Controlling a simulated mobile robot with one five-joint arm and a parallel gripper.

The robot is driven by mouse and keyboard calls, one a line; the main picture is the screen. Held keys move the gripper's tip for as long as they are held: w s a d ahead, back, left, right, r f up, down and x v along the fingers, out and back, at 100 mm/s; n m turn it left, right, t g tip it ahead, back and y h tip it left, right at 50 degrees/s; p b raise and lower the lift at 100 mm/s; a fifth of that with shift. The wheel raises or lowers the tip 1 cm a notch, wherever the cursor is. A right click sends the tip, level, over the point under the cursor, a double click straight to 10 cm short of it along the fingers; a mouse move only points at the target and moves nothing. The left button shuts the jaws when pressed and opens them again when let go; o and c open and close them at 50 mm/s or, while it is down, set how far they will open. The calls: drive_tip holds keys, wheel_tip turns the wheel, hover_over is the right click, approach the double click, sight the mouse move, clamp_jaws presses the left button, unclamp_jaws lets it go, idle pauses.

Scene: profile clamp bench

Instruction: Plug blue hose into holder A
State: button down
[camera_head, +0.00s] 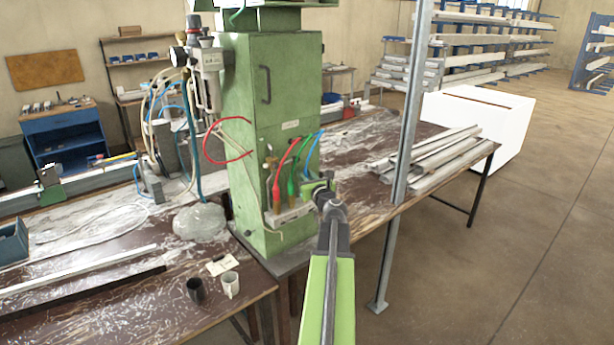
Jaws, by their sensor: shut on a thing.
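The blue hose (313,151) curves out of the front of the green machine cabinet (275,90), and its lower end runs down to my gripper. My gripper (313,186) is at the cabinet's lower right front, shut on the blue hose; the arm hides part of the grip. A pale holder block (288,218) sits low on the cabinet front, left of my gripper. A red hose (284,165) and a green hose (303,160) hang down to the block, beside the blue one. I cannot read which holder is A.
A grey steel post (404,150) stands to the right of my arm. Metal profiles (435,160) lie on the bench behind it. The floor at right is clear.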

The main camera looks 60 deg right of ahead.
drive_tip(key=shift+r, duration=0.1)
drive_tip(key=shift+r+p, duration=1.4)
drive_tip(key=shift+p, duration=0.1)
drive_tip(key=s+a, duration=0.2)
drive_tip(key=s, duration=0.5)
drive_tip(key=shift+s+a, duration=0.2)
drive_tip(key=shift+a, duration=0.05)
idle(0.4)
drive_tip(key=shift+d, duration=0.1)
drive_tip(key=s+d, duration=0.4)
drive_tip(key=d, duration=0.8)
drive_tip(key=shift+d+f+b, duration=0.35)
drive_tip(key=shift+f, duration=0.05)
idle(0.6)
drive_tip(key=w+d, duration=0.4)
drive_tip(key=w, duration=0.9)
drive_tip(key=shift+w+d, duration=0.2)
drive_tip(key=shift+w, duration=0.05)
idle(1.4)
